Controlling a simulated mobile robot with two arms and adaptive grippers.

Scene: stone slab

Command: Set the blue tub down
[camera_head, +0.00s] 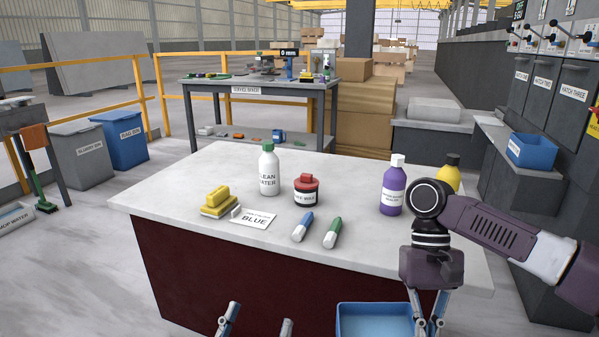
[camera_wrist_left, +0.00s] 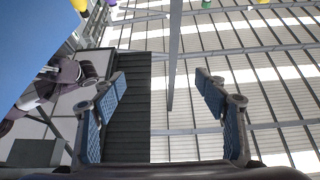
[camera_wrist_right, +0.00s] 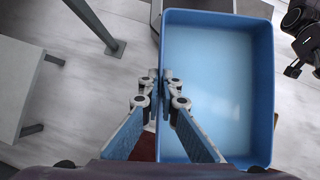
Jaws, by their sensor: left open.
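The blue tub (camera_head: 375,306) is at the bottom of the head view, in front of the slab's near side and below its top. It fills the middle of the right wrist view (camera_wrist_right: 222,85), open and empty inside, with floor around it. My right gripper (camera_wrist_right: 162,78) is shut on one wall of the tub; in the head view its fingers come down at the tub's right end. My left gripper (camera_head: 258,318) is open and empty, left of the tub and apart from it. A blue surface (camera_wrist_left: 25,50) fills the left of the left wrist view; I cannot tell what it is.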

